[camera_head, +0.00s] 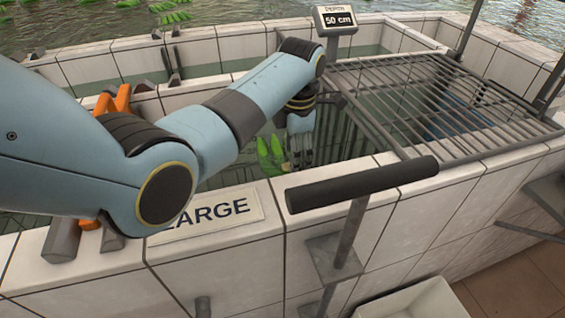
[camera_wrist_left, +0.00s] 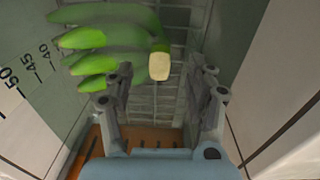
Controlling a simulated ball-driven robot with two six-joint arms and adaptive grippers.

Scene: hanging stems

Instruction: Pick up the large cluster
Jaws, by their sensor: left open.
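The large cluster is a bunch of green bananas (camera_head: 268,156) inside the tiled tank, behind the wall marked "LARGE" (camera_head: 215,213). In the left wrist view the green bananas (camera_wrist_left: 100,40) fan out to the upper left from a pale cut stem end (camera_wrist_left: 159,66). My left gripper (camera_head: 301,160) points down into the tank just right of the bananas. In the left wrist view its fingers (camera_wrist_left: 170,88) are apart, with the stem end appearing between and beyond their tips. I cannot tell whether they touch it. My right gripper is out of view.
A metal grate (camera_head: 440,95) covers the tank's right part. A black padded bar (camera_head: 360,184) stands at the front wall. A "50 cm" depth sign (camera_head: 337,20) is at the back. A scale (camera_wrist_left: 28,70) marks the inner wall. More green bunches (camera_head: 175,17) float behind.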

